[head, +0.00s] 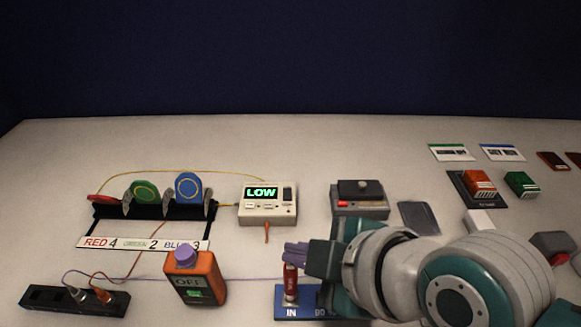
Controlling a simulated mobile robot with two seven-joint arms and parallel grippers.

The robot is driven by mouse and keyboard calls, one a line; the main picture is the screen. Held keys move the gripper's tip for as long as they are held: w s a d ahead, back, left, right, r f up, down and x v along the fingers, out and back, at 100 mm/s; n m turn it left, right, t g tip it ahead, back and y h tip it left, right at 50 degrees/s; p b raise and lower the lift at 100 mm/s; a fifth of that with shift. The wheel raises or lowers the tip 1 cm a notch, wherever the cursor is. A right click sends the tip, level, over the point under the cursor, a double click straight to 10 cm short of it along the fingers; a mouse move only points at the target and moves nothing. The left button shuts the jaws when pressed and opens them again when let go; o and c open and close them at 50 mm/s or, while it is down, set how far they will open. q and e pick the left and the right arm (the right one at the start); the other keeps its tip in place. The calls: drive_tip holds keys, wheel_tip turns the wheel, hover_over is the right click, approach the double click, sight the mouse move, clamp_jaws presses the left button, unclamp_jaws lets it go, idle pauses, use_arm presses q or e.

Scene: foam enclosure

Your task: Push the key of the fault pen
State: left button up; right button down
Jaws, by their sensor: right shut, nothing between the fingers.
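A red upright pen-like piece (290,284), which looks like the fault pen, stands on a blue base (292,313) marked "IN" at the front middle. Its top is hidden by my right gripper (294,252), so I cannot see its key. My right gripper comes in from the right, shut and empty, its purple fingertips at the top of the red piece. I cannot tell whether they touch it. My left gripper is not in view.
An orange box (207,281) with a purple knob and a black socket strip (48,299) are at the left. A meter (267,204) reads LOW behind. A rack with green and blue discs (188,187) stands back left. Red (478,184) and green blocks are at the right.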

drive_tip(key=shift+f, duration=0.4)
idle(0.5)
drive_tip(key=shift+r, duration=0.15)
drive_tip(key=shift+r+p, duration=0.65)
drive_tip(key=shift+p, duration=0.05)
wheel_tip(320, 180, up, 6)
drive_tip(key=p, duration=0.6)
idle(0.7)
